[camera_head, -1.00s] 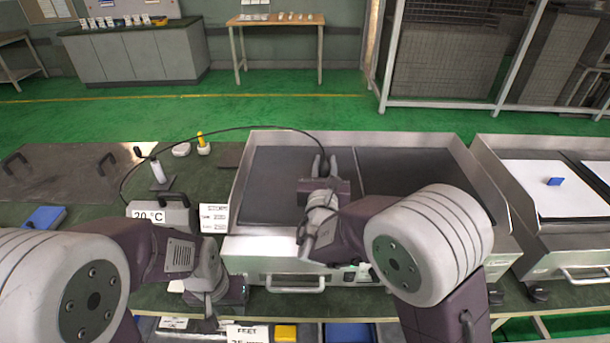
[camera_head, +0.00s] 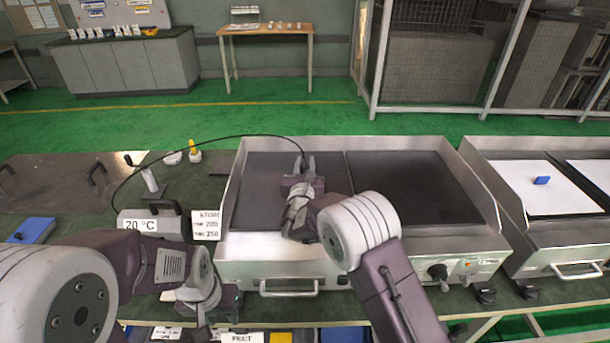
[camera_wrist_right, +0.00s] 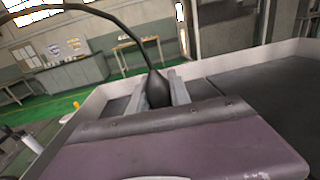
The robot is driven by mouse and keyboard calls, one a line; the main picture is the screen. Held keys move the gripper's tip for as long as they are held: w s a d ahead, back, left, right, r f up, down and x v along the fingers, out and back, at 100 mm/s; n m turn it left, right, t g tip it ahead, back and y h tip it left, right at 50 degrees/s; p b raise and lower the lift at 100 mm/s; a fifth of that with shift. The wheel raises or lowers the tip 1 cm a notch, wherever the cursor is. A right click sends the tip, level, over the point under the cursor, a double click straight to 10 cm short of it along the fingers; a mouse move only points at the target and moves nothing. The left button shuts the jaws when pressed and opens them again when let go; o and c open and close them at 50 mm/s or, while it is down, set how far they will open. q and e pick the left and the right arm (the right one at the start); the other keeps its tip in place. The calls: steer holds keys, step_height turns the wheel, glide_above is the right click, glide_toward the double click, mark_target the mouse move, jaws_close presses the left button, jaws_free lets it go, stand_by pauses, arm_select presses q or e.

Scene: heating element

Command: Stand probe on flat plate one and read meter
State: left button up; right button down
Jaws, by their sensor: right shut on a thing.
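The probe (camera_wrist_right: 156,90) shows in the right wrist view as a black bulbous handle with a cable from its top. My right gripper (camera_head: 301,170) is shut on it, over the left flat plate (camera_head: 262,190) of the near griddle, close to the divider. The probe's lower end is hidden, so I cannot tell whether it touches the plate. The meter (camera_head: 150,224), a grey box reading 20 °C, stands left of the griddle, and the cable arches toward its side. My left gripper (camera_head: 228,303) is low at the bench front; its fingers are unclear.
The griddle's right plate (camera_head: 405,190) is bare. A sign card (camera_head: 207,225) stands between meter and griddle. A second griddle with white plates (camera_head: 550,190) and a blue block (camera_head: 541,180) is at right. A handled metal sheet (camera_head: 50,183) lies at left.

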step_height(320, 180, down, 4)
steer(key=shift+r, duration=0.1)
steer(key=shift+s+f+b, duration=0.1)
steer(key=shift+f+b, duration=0.1)
steer(key=shift+b, duration=0.2)
steer(key=c, duration=1.2)
jaws_free()
steer(key=shift+r+p, duration=0.3)
steer(key=shift+p, duration=0.05)
steer(key=s, duration=0.8)
steer(key=s+a, duration=0.1)
steer(key=s, duration=0.3)
steer(key=shift+f, duration=0.15)
steer(key=shift+d, duration=0.1)
